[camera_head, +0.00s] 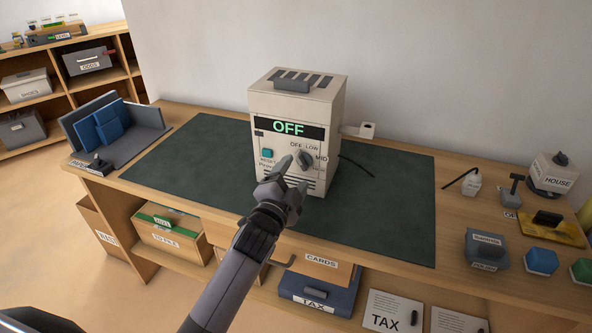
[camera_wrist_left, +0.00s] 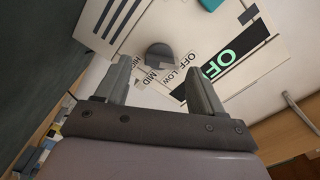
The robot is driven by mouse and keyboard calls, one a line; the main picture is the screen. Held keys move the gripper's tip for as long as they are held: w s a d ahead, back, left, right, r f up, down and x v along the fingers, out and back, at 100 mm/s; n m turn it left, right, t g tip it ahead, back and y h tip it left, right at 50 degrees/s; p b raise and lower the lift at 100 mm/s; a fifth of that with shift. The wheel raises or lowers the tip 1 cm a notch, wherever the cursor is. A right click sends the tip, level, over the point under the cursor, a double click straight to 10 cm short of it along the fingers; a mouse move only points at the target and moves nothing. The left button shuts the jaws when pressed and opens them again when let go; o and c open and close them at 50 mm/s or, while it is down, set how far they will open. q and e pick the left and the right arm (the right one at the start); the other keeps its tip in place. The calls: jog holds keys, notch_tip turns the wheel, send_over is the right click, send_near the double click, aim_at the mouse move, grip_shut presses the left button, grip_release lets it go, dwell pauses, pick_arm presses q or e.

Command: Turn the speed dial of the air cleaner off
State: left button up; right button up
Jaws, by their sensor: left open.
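The air cleaner (camera_head: 290,125) is a cream box standing on the dark green mat at the middle of the bench. Its display (camera_head: 289,128) reads OFF in green. The dark speed dial (camera_head: 305,159) sits on the front face among the labels OFF, LOW and MID. It also shows in the left wrist view (camera_wrist_left: 161,57), where a HIGH label is visible too. My left gripper (camera_head: 291,174) is open in front of the dial, its fingers apart on either side of it in the wrist view (camera_wrist_left: 160,80). I cannot tell whether they touch it. My right gripper is not in view.
A teal button (camera_head: 267,153) is left of the dial. The green mat (camera_head: 395,215) is otherwise mostly bare, with a dark cable on it. A grey holder with blue items (camera_head: 110,130) stands at the left; several small tools and boxes (camera_head: 487,248) stand at the right.

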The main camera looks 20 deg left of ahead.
pick_arm(q)
jog(key=s, duration=0.4)
jog(key=shift+s+a, duration=0.1)
jog(key=shift+s, duration=0.05)
jog(key=shift+f, duration=0.1)
jog(key=s+f+n+g+p, duration=0.1)
jog(key=s+f+n+g, duration=0.1)
jog(key=s+f, duration=0.3)
jog(key=s+a+f+n+g+h+p, duration=0.1)
jog(key=s+f+n+g+p, duration=0.1)
jog(key=s, duration=1)
jog(key=s+f+n+g+p, duration=0.1)
jog(key=s+f+n+g, duration=0.2)
jog(key=s+f+n, duration=0.3)
jog(key=s+f, duration=0.2)
jog(key=s, duration=0.1)
jog(key=shift+a+f+g+h, duration=0.25)
jog(key=shift+f+g+h, duration=0.05)
jog(key=shift+f, duration=0.05)
